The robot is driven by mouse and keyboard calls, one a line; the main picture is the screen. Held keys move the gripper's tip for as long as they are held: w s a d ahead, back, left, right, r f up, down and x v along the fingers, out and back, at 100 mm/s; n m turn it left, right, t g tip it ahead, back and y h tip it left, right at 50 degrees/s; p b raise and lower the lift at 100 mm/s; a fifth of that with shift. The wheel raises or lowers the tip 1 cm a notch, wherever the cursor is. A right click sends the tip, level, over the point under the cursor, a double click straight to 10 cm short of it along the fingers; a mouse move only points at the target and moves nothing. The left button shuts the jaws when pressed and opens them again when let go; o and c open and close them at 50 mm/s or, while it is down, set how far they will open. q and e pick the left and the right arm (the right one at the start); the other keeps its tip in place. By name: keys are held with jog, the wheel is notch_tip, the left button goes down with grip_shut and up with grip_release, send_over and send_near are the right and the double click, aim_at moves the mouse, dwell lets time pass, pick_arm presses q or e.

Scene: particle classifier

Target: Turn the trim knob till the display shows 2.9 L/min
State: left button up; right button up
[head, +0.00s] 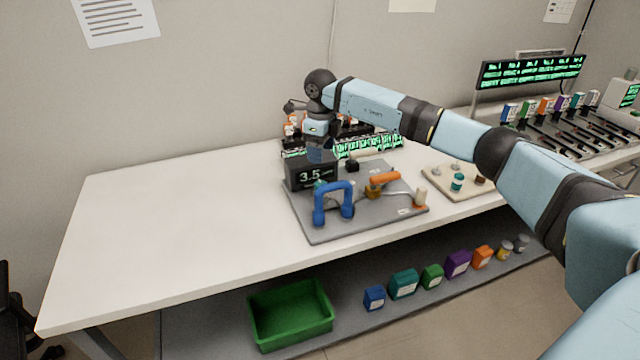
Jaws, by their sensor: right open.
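The display (311,175) is a dark box at the back left of a grey panel board (325,228); it reads 3.5, with small text after it. A small black knob (352,165) stands just right of the display, and a small teal part shows at the display's front lower edge; I cannot tell which is the trim knob. My right gripper (319,154) points down at the display box, behind or above it in this view. It is open, and its fingertips are small and partly hard to make out. My left gripper is out of view.
A tray of small knobs (460,195) is to the right. The table's left half (170,230) is clear. A green bin (291,314) sits below.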

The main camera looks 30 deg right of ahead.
aim_at(321, 183)
notch_tip(321, 183, down, 11)
dwell(0.3)
jog(key=c, duration=0.9)
